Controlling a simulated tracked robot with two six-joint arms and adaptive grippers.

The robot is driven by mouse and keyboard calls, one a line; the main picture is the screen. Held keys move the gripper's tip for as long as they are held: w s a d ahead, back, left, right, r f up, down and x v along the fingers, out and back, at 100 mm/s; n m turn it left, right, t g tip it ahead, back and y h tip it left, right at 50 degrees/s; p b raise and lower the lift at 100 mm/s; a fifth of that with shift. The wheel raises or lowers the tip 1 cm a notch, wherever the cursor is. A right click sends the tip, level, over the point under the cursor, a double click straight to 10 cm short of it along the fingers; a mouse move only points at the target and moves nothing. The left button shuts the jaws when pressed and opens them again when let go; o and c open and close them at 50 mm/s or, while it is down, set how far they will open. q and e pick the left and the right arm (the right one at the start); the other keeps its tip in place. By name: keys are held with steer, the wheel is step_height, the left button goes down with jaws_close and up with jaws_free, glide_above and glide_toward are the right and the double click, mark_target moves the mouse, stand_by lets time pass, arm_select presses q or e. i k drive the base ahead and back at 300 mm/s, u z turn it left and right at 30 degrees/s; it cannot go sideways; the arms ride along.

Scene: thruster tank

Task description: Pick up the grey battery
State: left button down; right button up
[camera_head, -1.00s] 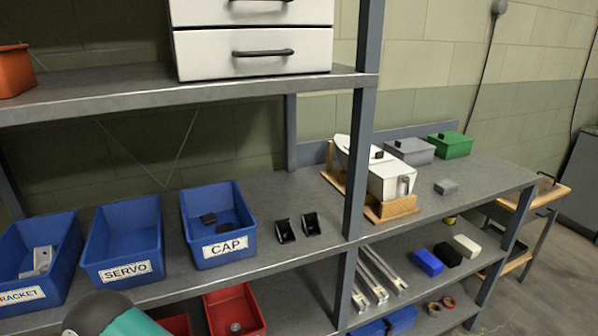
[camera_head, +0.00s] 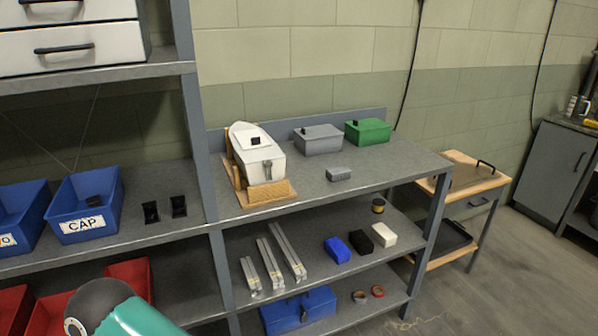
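A small grey block, which looks like the grey battery (camera_head: 339,174), lies on the grey bench top in front of the grey lidded box. Nothing touches it. Neither of my grippers shows in the head view. A teal and dark rounded part at the bottom left looks like a link of my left arm, far from the grey block.
A white boat hull (camera_head: 262,160) sits on a wooden stand left of the block. Behind are a grey box (camera_head: 318,142) and a green box (camera_head: 368,132). Blue, black and white (camera_head: 384,235) blocks lie on the shelf below. Bench space right of the block is clear.

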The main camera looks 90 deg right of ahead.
mark_target(341, 173)
steer(key=z, duration=0.05)
steer(key=k, duration=1.55)
steer(key=z, duration=1.55)
steer(key=i, duration=1)
steer(key=z, duration=0.15)
